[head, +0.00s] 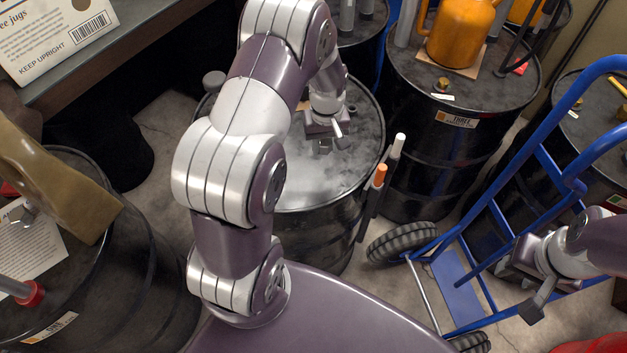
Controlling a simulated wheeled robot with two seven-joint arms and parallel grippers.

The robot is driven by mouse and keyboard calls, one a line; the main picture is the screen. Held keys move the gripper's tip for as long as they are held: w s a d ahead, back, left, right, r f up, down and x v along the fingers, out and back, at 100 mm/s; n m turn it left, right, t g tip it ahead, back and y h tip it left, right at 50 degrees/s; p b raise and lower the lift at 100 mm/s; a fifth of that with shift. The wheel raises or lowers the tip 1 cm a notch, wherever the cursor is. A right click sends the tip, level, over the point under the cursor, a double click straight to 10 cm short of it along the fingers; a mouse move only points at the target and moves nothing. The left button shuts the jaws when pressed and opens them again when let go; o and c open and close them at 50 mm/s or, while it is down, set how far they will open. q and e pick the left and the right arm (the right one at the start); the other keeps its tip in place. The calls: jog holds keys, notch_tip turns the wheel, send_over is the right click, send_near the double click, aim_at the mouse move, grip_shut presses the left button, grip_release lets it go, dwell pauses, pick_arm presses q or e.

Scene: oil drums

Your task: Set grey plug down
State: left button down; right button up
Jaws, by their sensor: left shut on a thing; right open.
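My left gripper (324,140) is over the top of the middle black drum (320,180), pointing down at its grey lid. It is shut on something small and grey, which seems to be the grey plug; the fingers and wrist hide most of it. I cannot tell whether it touches the lid. A grey round knob-like thing (213,81) shows at the left rim of the same drum, partly behind my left arm. My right gripper (530,285) is open and empty at the right, in front of the blue hand truck (487,225).
A drum labelled THREE (455,150) behind right carries an orange jug (463,32). A drum (130,270) with a paper and tan block stands at left. The lid's front is clear.

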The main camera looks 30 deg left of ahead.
aim_at(325, 174)
pick_arm(q)
jog(key=shift+n, duration=0.3)
jog(key=f, duration=0.3)
jog(key=f+p, duration=0.1)
jog(key=f, duration=0.2)
jog(key=f+p, duration=0.1)
jog(key=f, duration=0.3)
jog(key=shift+w, duration=0.3)
jog(key=shift+w+f, duration=0.15)
jog(key=shift+f, duration=0.15)
jog(key=c, duration=0.7)
grip_release()
pick_arm(e)
jog(key=shift+w+r, duration=0.2)
jog(key=shift+r, duration=0.25)
jog(key=shift+w+r, duration=0.2)
jog(key=shift+r, duration=0.25)
jog(key=shift+r, duration=0.1)
